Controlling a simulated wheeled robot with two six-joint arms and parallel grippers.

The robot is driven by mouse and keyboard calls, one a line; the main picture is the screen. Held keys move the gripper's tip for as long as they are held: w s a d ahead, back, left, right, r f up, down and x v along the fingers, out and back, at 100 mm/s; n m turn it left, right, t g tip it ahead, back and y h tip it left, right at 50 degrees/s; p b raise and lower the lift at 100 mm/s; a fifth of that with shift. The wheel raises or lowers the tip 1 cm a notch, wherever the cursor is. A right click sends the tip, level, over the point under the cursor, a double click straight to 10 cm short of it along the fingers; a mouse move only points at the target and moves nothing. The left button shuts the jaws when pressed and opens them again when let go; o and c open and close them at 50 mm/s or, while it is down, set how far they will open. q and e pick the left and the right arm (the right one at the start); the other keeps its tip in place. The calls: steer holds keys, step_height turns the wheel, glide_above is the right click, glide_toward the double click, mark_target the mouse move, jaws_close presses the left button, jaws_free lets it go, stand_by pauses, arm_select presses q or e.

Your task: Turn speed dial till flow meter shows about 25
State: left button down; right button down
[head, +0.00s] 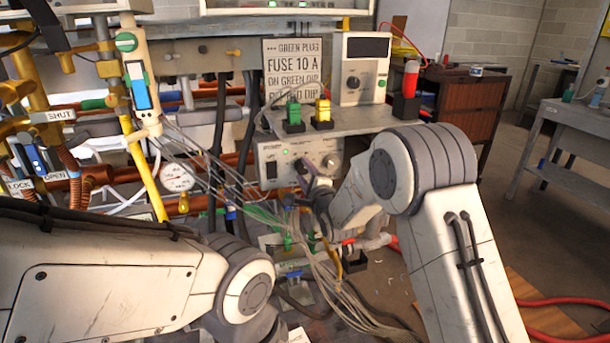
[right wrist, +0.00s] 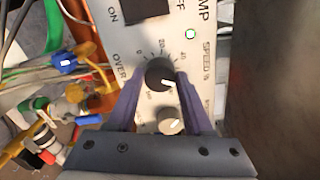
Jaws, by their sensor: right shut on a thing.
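The speed dial (right wrist: 158,72), a black knob with a white mark, sits on the pump control box (right wrist: 205,60). Its mark points to the lower right in the right wrist view, past the 40 label. My right gripper (right wrist: 160,82) is shut on the dial, one finger on each side. In the head view this gripper (head: 304,172) is at the front of the box (head: 272,172) and mostly covers the dial. A round white gauge (head: 178,178) hangs to the left; its reading is too small to tell, nor whether it is the flow meter. My left gripper is out of view.
A grey knob (right wrist: 170,121) sits close beside the dial. Loose grey cables (head: 290,245) hang below the box. A shelf (head: 345,122) above holds green and yellow plugs and a meter unit (head: 363,75). Pipes and valves crowd the left; open floor lies at right.

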steer(key=shift+d+f+m, duration=0.1)
steer(key=shift+m, duration=0.2)
steer(key=shift+c, duration=1.5)
jaws_free()
steer(key=shift+s, duration=0.1)
steer(key=v, duration=1)
steer(key=shift+s, duration=0.15)
